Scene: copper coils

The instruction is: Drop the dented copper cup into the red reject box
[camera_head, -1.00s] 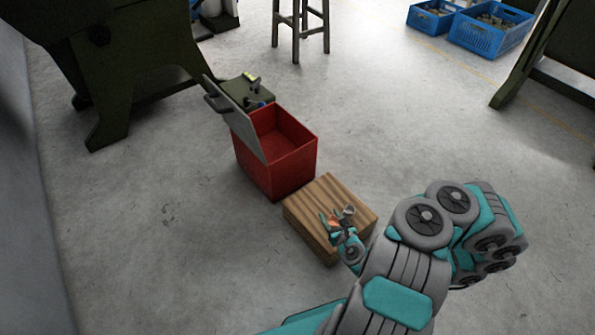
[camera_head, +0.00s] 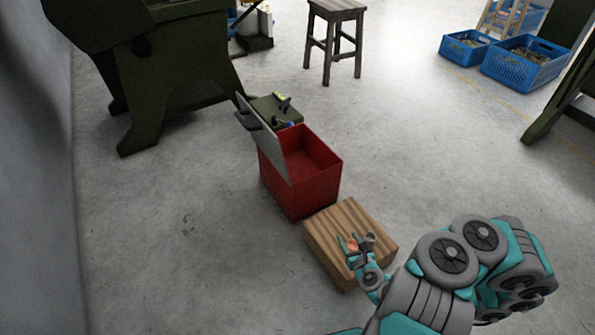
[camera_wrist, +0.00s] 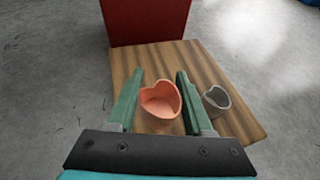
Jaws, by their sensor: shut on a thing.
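My gripper (camera_head: 357,244) is over the wooden block and shut on the dented copper cup (camera_wrist: 160,101). The cup stands between the two green fingers in the wrist view, its rim pushed in to a heart shape. It also shows small and orange in the head view (camera_head: 351,244). I cannot tell whether it touches the block.
A grey cup (camera_wrist: 216,101) stands on the wooden block (camera_head: 336,222) close to the right finger. A green case (camera_head: 276,110) with small items is behind the box. A stool (camera_head: 335,40) and blue crates (camera_head: 526,63) stand farther back. The floor left of the box is clear.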

